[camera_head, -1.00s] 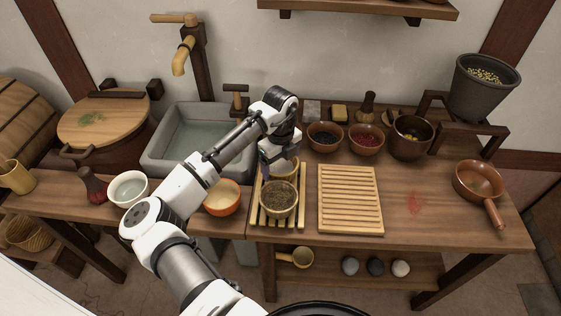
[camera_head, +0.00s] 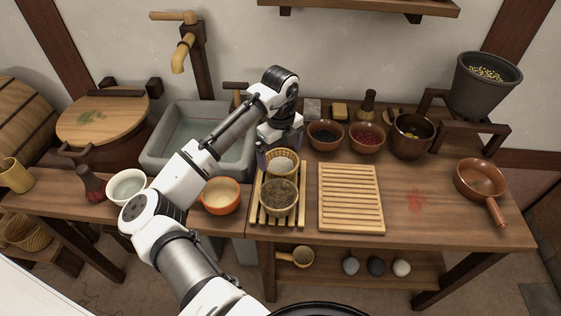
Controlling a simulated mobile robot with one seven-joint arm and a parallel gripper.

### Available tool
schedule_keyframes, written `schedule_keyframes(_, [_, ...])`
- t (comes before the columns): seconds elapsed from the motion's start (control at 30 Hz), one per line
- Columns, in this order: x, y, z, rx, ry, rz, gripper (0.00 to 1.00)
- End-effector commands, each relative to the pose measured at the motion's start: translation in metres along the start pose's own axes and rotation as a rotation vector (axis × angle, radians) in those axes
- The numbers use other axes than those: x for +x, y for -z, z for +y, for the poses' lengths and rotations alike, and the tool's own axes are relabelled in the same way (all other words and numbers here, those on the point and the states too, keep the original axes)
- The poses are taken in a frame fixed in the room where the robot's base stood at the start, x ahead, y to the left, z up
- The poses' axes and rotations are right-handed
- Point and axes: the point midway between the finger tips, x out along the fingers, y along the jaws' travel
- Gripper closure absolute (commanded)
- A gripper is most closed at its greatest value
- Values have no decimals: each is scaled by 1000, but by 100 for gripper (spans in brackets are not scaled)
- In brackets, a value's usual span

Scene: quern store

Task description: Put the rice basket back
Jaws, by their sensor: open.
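The rice basket (camera_head: 281,165) is a small woven basket with white contents. It sits at the back of a slatted wooden rack (camera_head: 258,215) on the counter. A second basket (camera_head: 279,197) with dark, grainy contents sits in front of it on the same rack. My gripper (camera_head: 279,150) is open just behind and above the rice basket. Its fingertips are partly hidden, and I cannot tell whether they touch the rim.
An orange bowl (camera_head: 221,196) stands left of the rack, and an empty slatted board (camera_head: 350,200) lies to its right. Bowls of dark beans (camera_head: 326,136) and red beans (camera_head: 366,138) stand behind the board. A stone sink (camera_head: 160,160) is at the back left.

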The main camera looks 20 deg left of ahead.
Motion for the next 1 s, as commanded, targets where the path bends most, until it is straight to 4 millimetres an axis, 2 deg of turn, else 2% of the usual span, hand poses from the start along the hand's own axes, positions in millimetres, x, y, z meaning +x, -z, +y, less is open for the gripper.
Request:
schedule_keyframes(0.2, [-45, 0, -1, 0, 1, -2, 0])
schedule_keyframes(0.33, [-66, 0, 0, 1, 0, -2, 0])
schedule_keyframes(0.5, [-78, 0, 0, 1, 0, 0, 0])
schedule_keyframes(0.73, [-81, 1, -4, -5, 19, -5, 0])
schedule_keyframes(0.77, [-83, 2, -9, -12, 43, -11, 0])
schedule_keyframes(0.87, [-103, 8, -42, -68, 224, -46, 0])
schedule_keyframes(0.97, [-154, 15, -92, -195, 574, -74, 0])
schedule_keyframes(1.0, [-186, 16, -108, -263, 747, -71, 0])
